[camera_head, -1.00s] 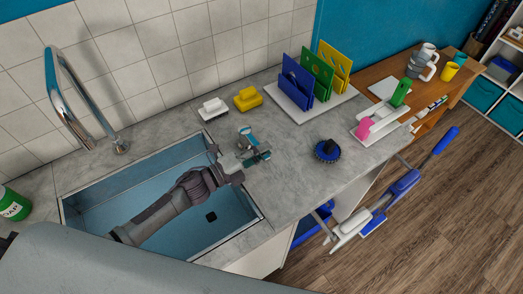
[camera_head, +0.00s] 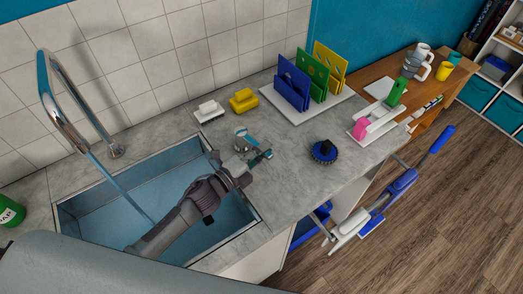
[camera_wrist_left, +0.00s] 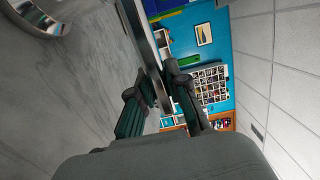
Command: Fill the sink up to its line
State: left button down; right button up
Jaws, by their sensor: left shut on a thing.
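The blue-lined sink (camera_head: 90,203) is set into the grey counter. A chrome faucet (camera_head: 48,95) arches over it, and a thin water stream (camera_head: 118,186) runs from its spout into the sink. I cannot make out a fill line or the water level. My left arm crosses the sink, and my left gripper (camera_head: 256,156) is at the counter by its right edge. In the left wrist view its fingers (camera_wrist_left: 160,98) are shut on a metal tap lever (camera_wrist_left: 144,40). The lever's base (camera_head: 241,146) shows beside the gripper. My right gripper is not in view.
A white brush (camera_head: 208,111) and a yellow block (camera_head: 243,101) lie behind the gripper. Colored boards (camera_head: 293,85) stand in a rack. A round dark-blue brush (camera_head: 325,152) lies on open counter at right. A green soap container (camera_head: 9,211) stands at far left.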

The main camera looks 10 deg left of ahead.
pick_arm(q)
jog(key=c, duration=1.1)
grip_release()
jog(key=v, duration=1.2)
